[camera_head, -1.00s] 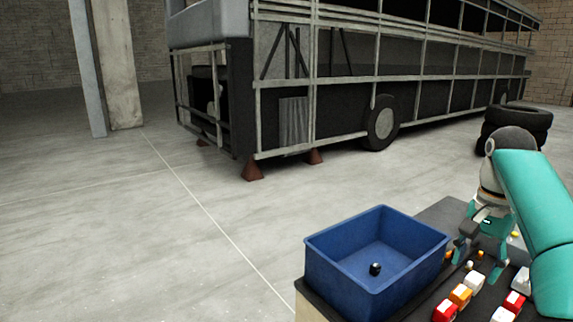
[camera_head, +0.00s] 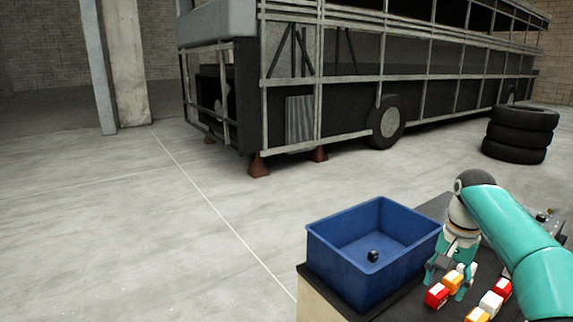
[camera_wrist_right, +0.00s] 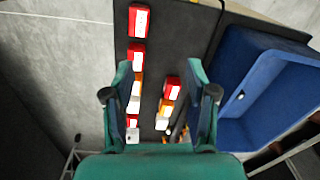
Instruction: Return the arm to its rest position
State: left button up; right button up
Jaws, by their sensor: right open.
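My right arm comes in from the right in the head view. Its teal gripper (camera_head: 448,272) is pointed down over the dark bench top, just right of the blue bin. In the right wrist view the gripper (camera_wrist_right: 160,68) has its fingers spread with nothing held between them. Red, white and orange blocks lie beneath and around the fingers. A blue bin (camera_head: 330,248) stands on the bench with one small dark piece (camera_head: 373,256) inside. The bin (camera_wrist_right: 236,62) also shows at the right of the wrist view. My left gripper is not in view.
Red blocks (camera_head: 437,295) and white blocks (camera_head: 490,303) lie in rows near the gripper. A stack of tyres (camera_head: 520,135) stands on the floor behind the bench. A stripped coach (camera_head: 350,102) fills the back. The floor left of the bench is clear.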

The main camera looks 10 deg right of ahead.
jog(key=w+a+f+n+y, duration=0.15)
jog(key=a+f, duration=0.25)
jog(key=f, duration=0.4)
jog(key=w+a+f+n, duration=0.2)
jog(key=a+f, duration=0.2)
jog(key=f, duration=0.4)
jog(key=s+a+f+n+y, duration=0.1)
jog(key=s+a+f, duration=0.25)
jog(key=f, duration=0.35)
jog(key=s+a+f+n, duration=0.1)
jog(key=s+a+f, duration=0.1)
jog(key=a+f, duration=0.4)
jog(key=s+a+f, duration=0.3)
jog(key=s, duration=0.4)
jog(key=s+a+f+n+y, duration=0.1)
jog(key=s+a+f, duration=0.2)
jog(key=s, duration=0.5)
jog(key=s+a+f+n, duration=0.1)
jog(key=s+a+f, duration=0.2)
jog(key=s, duration=0.4)
jog(key=shift+s+a+f, duration=0.2)
jog(key=shift+a+f, duration=0.05)
jog(key=shift+f, duration=0.65)
jog(key=shift+n, duration=0.25)
jog(key=c, duration=0.3)
